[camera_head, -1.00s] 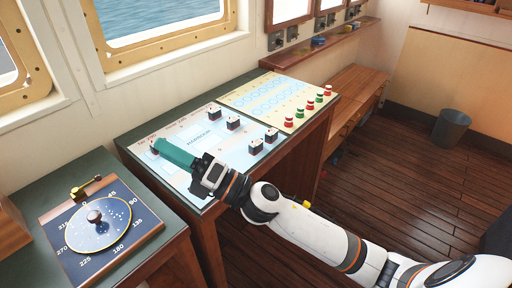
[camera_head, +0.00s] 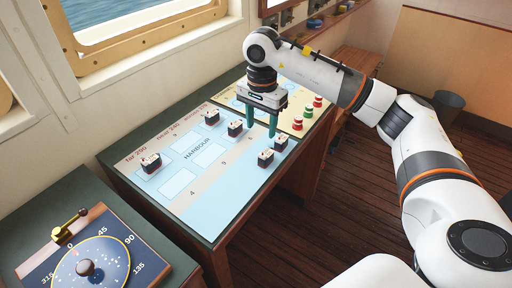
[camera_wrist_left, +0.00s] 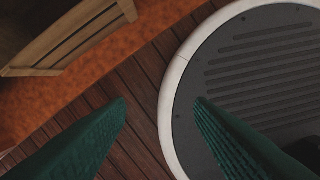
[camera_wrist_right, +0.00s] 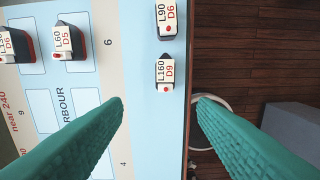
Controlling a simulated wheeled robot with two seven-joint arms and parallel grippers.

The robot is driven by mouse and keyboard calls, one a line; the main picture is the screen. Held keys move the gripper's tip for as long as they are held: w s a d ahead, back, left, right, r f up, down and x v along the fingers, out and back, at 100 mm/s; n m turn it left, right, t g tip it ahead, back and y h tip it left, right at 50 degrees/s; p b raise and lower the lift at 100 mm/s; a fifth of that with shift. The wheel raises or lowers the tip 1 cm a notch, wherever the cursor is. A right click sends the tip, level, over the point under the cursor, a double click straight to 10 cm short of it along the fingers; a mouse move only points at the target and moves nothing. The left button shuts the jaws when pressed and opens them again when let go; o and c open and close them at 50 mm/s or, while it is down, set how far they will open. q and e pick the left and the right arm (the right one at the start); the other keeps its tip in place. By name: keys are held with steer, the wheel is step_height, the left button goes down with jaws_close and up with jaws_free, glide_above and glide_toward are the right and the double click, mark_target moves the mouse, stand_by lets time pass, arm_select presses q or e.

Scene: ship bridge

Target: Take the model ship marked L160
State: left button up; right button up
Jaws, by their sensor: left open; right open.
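The model ship marked L160 (camera_wrist_right: 165,73), a small dark hull with a white top reading L160 D9 and a red dot, stands on the chart near its edge. In the head view it is the nearer ship of a pair (camera_head: 265,158). My right gripper (camera_head: 262,125) is open and empty, pointing down over the chart. In the right wrist view L160 shows above the gap between the fingertips (camera_wrist_right: 160,102), not between the fingers. My left gripper (camera_wrist_left: 160,100) is open and empty over the wooden floor, outside the head view.
The ship marked L90 (camera_wrist_right: 167,20) stands close beside L160. Other ships (camera_head: 235,128) (camera_head: 211,117) (camera_head: 151,162) stand on the chart (camera_head: 215,200). Red and green pegs (camera_head: 308,112) stand on the yellow board. A compass dial (camera_head: 90,265) lies on the left table.

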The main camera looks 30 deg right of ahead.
mark_target(262, 155)
steer(key=f, duration=0.1)
steer(key=s+f, duration=0.1)
steer(key=s+f+p, duration=0.1)
steer(key=shift+f, duration=0.35)
steer(key=shift+w+f, duration=0.3)
steer(key=shift+f, duration=0.65)
steer(key=shift+w+f+p, duration=0.1)
steer(key=shift+f+p, duration=0.2)
step_height(262, 155, down, 4)
steer(key=shift+f+p, duration=0.15)
steer(key=shift+p, duration=0.75)
steer(key=shift+w+f, duration=0.1)
steer(key=shift+f, duration=0.25)
steer(key=shift+a, duration=0.1)
steer(key=shift+c, duration=0.5)
steer(key=shift+r, duration=0.1)
steer(key=c, duration=0.9)
arm_select(q)
steer(key=s+r, duration=0.3)
steer(key=shift+s+r, duration=0.3)
arm_select(e)
steer(key=shift+c, duration=0.4)
